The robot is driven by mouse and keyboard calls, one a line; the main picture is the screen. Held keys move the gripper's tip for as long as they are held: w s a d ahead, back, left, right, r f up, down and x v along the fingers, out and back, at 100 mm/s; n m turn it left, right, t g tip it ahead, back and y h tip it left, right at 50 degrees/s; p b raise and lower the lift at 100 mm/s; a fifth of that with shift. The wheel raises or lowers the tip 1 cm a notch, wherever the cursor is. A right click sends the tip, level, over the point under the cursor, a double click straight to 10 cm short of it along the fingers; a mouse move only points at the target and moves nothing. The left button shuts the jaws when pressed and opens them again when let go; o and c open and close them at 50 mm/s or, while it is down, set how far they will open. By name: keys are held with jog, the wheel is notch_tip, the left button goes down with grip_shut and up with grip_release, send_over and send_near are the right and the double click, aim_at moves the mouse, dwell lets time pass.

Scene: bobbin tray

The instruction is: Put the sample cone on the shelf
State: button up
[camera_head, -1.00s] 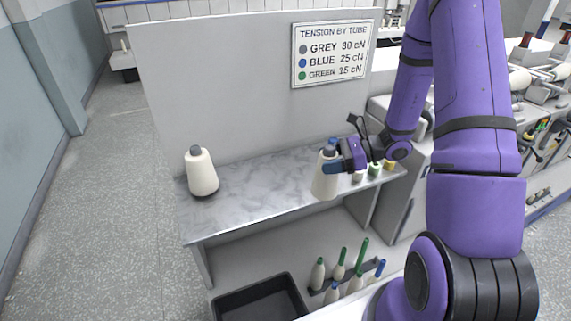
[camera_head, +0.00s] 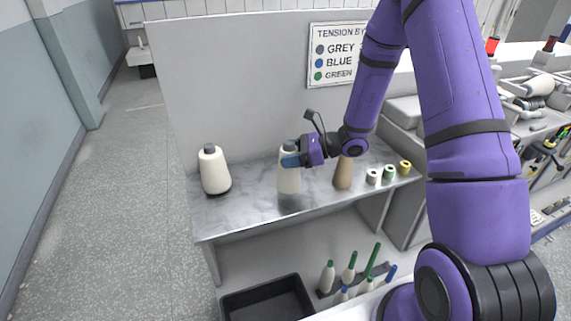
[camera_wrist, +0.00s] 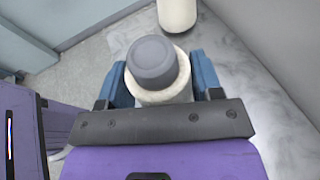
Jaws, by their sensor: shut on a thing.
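My gripper (camera_head: 290,160) is shut on a cream cone (camera_head: 289,181) with a grey tube tip and holds it upright over the marbled shelf (camera_head: 245,214). I cannot tell whether its base touches the surface. In the wrist view the blue fingers of my gripper (camera_wrist: 162,82) stand on either side of the cone's grey tip (camera_wrist: 153,62). A second cream cone (camera_head: 214,172), also grey-tipped, stands on a dark base at the shelf's left end; the wrist view shows part of a cream cone (camera_wrist: 177,12) at its top edge. A tan cone (camera_head: 343,173) stands right of the held one, its top hidden by my arm.
Small grey, green and yellow-ringed spools (camera_head: 389,173) stand at the shelf's right end. A tall panel (camera_head: 230,90) with a tension sign (camera_head: 335,60) rises behind. Below are a black bin (camera_head: 265,300) and a rack of several bobbins (camera_head: 350,275). Shelf between the cream cones is clear.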

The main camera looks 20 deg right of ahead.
jog(key=shift+w+a, duration=0.2)
jog(key=shift+a, duration=0.15)
jog(key=shift+w+a+f, duration=0.15)
jog(key=shift+f, duration=1.75)
jog(key=o, duration=1.2)
